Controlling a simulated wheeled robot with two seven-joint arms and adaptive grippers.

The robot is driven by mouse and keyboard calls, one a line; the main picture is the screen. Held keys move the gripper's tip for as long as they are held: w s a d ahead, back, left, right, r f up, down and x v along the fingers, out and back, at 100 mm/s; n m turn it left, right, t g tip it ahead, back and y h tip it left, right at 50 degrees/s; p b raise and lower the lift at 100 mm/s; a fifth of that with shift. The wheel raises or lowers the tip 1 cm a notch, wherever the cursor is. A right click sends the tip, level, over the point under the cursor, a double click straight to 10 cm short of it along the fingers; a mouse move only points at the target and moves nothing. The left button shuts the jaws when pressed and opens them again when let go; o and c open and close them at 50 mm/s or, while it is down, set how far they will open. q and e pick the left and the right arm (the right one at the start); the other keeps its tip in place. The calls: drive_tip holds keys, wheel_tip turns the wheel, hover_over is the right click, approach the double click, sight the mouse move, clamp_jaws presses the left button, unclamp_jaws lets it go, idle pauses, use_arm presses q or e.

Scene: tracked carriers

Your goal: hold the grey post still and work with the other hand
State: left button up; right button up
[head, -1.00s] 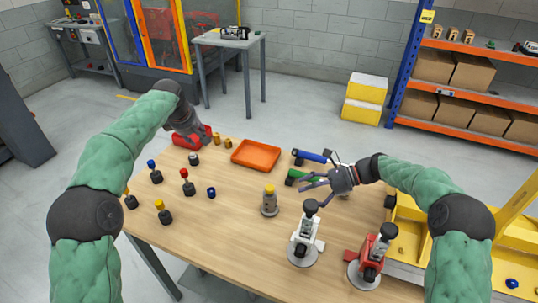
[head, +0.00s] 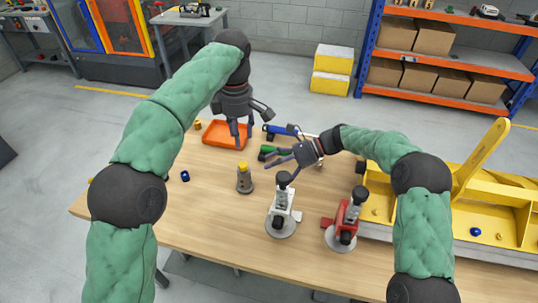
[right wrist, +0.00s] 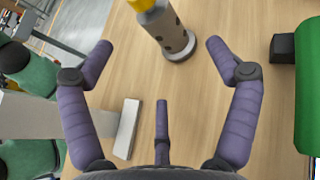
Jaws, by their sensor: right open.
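The grey post (head: 245,181) with a yellow top stands upright on the wooden table, left of the white device. It also shows at the top of the right wrist view (right wrist: 175,38), beyond the spread fingers. My right gripper (head: 277,157) is open and empty, to the right of and behind the post, not touching it. In the right wrist view its fingers (right wrist: 160,45) point towards the post. My left gripper (head: 243,127) hangs over the orange tray (head: 208,142), behind the post, fingers spread and pointing down. I see nothing between them.
A white toggle device (head: 282,215) and a red one (head: 345,225) stand at the front. Blue (head: 280,130) and green (head: 268,151) cylinders lie near my right gripper. A yellow carrier (head: 470,185) borders the right.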

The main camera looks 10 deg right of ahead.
sight(250, 187)
drive_tip(key=x, duration=0.8)
drive_tip(key=shift+a+f, duration=0.1)
drive_tip(key=shift+a, duration=0.25)
drive_tip(key=c, duration=1.6)
use_arm(q)
drive_tip(key=shift+o, duration=1)
use_arm(e)
drive_tip(key=shift+c, duration=0.8)
use_arm(q)
drive_tip(key=shift+s+a+f+m, duration=0.15)
drive_tip(key=shift+s+f+m, duration=0.15)
drive_tip(key=shift+f+m, duration=0.5)
use_arm(e)
drive_tip(key=shift+f, duration=0.1)
use_arm(q)
drive_tip(key=shift+w+f, duration=0.2)
drive_tip(key=shift+f, duration=4.75)
use_arm(e)
drive_tip(key=shift+s+f, duration=0.1)
use_arm(q)
drive_tip(key=c, duration=0.9)
